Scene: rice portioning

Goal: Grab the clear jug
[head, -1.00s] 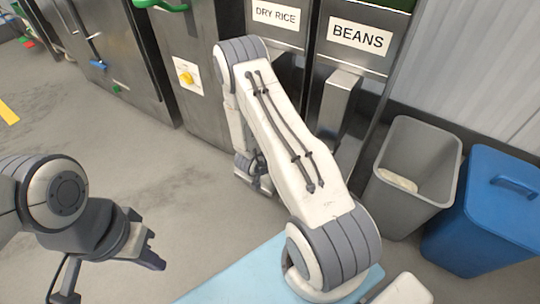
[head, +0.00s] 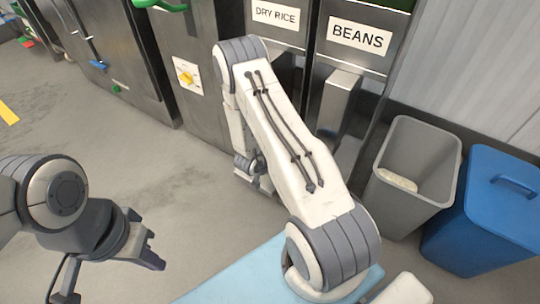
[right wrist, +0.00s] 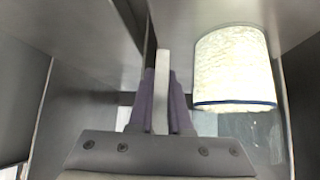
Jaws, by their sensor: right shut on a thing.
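In the right wrist view, the clear jug (right wrist: 240,125) stands at the right, with pale rice-like grains inside and a blue line around it. My right gripper (right wrist: 162,92) is left of the jug's body, its dark purple fingers shut on a pale upright strip that looks like the jug's handle. In the head view my right arm hides the jug and most of that gripper. My left gripper (head: 148,250) hangs over the floor at the lower left, empty, with its fingers apart.
Metal dispensers labelled DRY RICE (head: 275,14) and BEANS (head: 361,38) stand behind my right arm. A grey bin (head: 440,165) with a pale thing inside and a blue bin (head: 490,225) stand at the right. The floor (head: 150,155) at the left is clear.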

